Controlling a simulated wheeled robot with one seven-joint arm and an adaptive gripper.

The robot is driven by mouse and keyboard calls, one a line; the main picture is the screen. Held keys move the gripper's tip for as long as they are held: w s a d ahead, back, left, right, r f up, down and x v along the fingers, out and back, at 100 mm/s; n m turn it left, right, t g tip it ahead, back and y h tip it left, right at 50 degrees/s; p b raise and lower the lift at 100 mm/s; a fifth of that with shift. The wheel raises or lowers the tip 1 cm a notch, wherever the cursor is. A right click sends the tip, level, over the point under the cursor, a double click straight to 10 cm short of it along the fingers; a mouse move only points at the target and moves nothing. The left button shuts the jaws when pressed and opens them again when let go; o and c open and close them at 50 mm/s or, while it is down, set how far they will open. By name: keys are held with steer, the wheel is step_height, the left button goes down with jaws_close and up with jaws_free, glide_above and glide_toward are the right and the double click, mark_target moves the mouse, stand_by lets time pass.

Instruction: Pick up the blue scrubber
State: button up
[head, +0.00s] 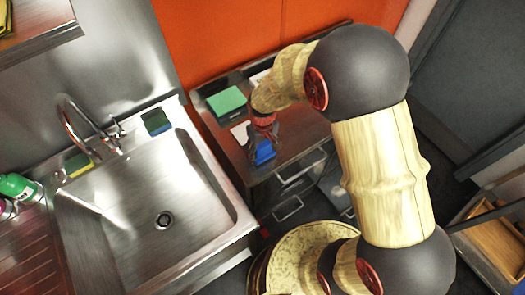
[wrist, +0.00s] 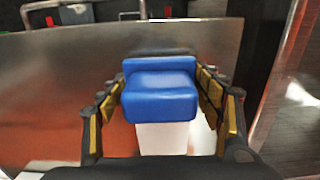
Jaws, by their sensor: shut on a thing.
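The blue scrubber (wrist: 160,97) is between the two fingers of my gripper (wrist: 165,88) in the wrist view, with a finger on each side of it. A white block-like piece (wrist: 163,138) shows right below the blue part; I cannot tell whether it belongs to the scrubber. In the head view the scrubber (head: 264,152) shows just below my gripper (head: 262,140), over the steel counter with drawers. My gripper is shut on it. Whether it touches the counter is unclear.
A green-topped block (head: 227,101) and a white piece (head: 240,133) lie on the counter (head: 297,145) close to my gripper. A steel sink (head: 150,210) with a tap is at left, with sponges on its rim. An orange panel (head: 225,40) stands behind.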

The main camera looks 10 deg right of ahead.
steer(key=shift+r, duration=0.15)
steer(key=shift+r, duration=0.55)
steer(key=s+d+r+p, duration=0.3)
steer(key=s+d+r, duration=0.1)
steer(key=s+r, duration=0.7)
steer(key=shift+s+r, duration=0.35)
steer(key=shift+s, duration=0.9)
steer(key=o, duration=0.7)
steer(key=c, duration=0.5)
